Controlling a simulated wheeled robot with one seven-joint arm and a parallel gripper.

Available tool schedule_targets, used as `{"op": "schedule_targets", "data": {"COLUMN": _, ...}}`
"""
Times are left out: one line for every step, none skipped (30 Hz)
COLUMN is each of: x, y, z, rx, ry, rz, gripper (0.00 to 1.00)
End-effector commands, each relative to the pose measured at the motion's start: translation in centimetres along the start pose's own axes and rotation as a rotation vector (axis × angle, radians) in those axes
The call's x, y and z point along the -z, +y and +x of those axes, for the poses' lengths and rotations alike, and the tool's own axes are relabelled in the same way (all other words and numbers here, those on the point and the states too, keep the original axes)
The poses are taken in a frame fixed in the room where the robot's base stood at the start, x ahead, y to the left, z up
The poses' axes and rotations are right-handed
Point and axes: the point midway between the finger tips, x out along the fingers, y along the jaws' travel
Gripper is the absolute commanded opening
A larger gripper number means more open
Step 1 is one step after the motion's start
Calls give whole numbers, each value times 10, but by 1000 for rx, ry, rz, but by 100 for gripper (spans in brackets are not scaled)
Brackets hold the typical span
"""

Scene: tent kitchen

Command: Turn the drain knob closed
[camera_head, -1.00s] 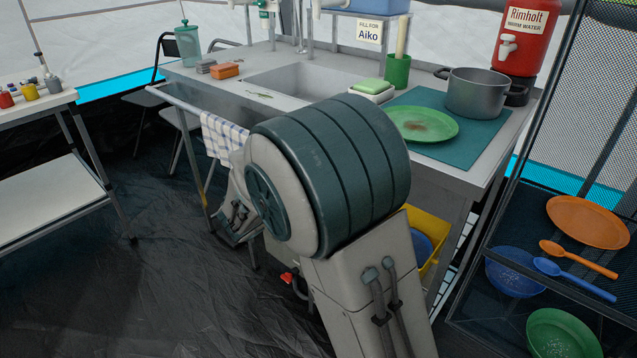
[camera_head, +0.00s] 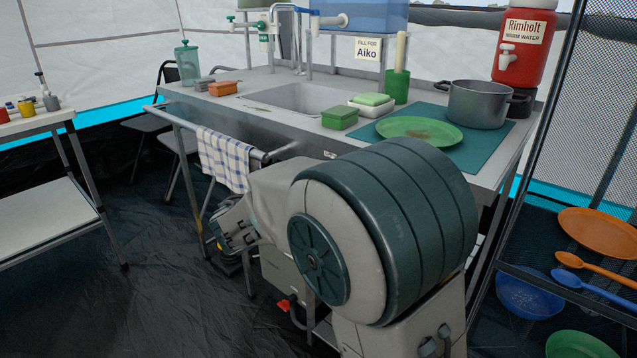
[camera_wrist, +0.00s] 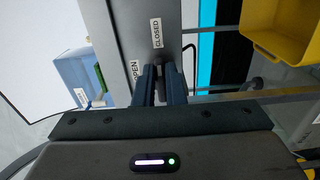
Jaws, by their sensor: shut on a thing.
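In the wrist view the two dark fingers of my gripper (camera_wrist: 159,86) are at the grey front panel (camera_wrist: 133,25) of the sink unit. They are shut on the drain knob, which is mostly hidden between them; only a small dark bit shows at the tips. A white CLOSED label (camera_wrist: 156,32) is just above the fingertips in that view, and an OPEN label (camera_wrist: 134,71) is to their left. In the head view my arm covers the knob, and my gripper's fingers cannot be seen. The sink basin (camera_head: 300,97) is behind my arm.
A checked towel (camera_head: 224,160) hangs on the front rail. A red-handled part (camera_head: 283,305) is low under the counter. A yellow crate (camera_wrist: 285,28) shows in the wrist view. A pot (camera_head: 478,104), a green plate (camera_head: 416,131) and a green box (camera_head: 339,118) stand on the counter.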

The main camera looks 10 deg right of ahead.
Motion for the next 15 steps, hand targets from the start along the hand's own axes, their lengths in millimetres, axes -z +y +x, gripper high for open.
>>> {"op": "schedule_targets", "data": {"x": 0, "y": 0, "z": 0, "rx": 1, "ry": 2, "rz": 1, "gripper": 0}}
{"op": "schedule_targets", "data": {"x": 0, "y": 0, "z": 0, "rx": 1, "ry": 2, "rz": 1, "gripper": 0}}
{"op": "schedule_targets", "data": {"x": 0, "y": 0, "z": 0, "rx": 1, "ry": 2, "rz": 1, "gripper": 0}}
{"op": "schedule_targets", "data": {"x": 0, "y": 0, "z": 0, "rx": 1, "ry": 2, "rz": 1, "gripper": 0}}
{"op": "schedule_targets", "data": {"x": 0, "y": 0, "z": 0, "rx": 1, "ry": 2, "rz": 1, "gripper": 0}}
{"op": "schedule_targets", "data": {"x": 0, "y": 0, "z": 0, "rx": 1, "ry": 2, "rz": 1, "gripper": 21}}
{"op": "schedule_targets", "data": {"x": 0, "y": 0, "z": 0, "rx": 1, "ry": 1, "rz": 1, "gripper": 30}}
{"op": "schedule_targets", "data": {"x": 0, "y": 0, "z": 0, "rx": 1, "ry": 1, "rz": 1, "gripper": 32}}
{"op": "schedule_targets", "data": {"x": 0, "y": 0, "z": 0, "rx": 1, "ry": 1, "rz": 1, "gripper": 32}}
{"op": "schedule_targets", "data": {"x": 0, "y": 0, "z": 0, "rx": 1, "ry": 1, "rz": 0, "gripper": 32}}
{"op": "schedule_targets", "data": {"x": 0, "y": 0, "z": 0, "rx": 1, "ry": 1, "rz": 0, "gripper": 32}}
{"op": "schedule_targets", "data": {"x": 0, "y": 0, "z": 0, "rx": 1, "ry": 1, "rz": 0, "gripper": 32}}
{"op": "schedule_targets", "data": {"x": 0, "y": 0, "z": 0, "rx": 1, "ry": 1, "rz": 0, "gripper": 32}}
{"op": "schedule_targets", "data": {"x": 0, "y": 0, "z": 0, "rx": 0, "ry": 1, "rz": 0, "gripper": 32}}
{"op": "schedule_targets", "data": {"x": 0, "y": 0, "z": 0, "rx": 0, "ry": 1, "rz": 0, "gripper": 32}}
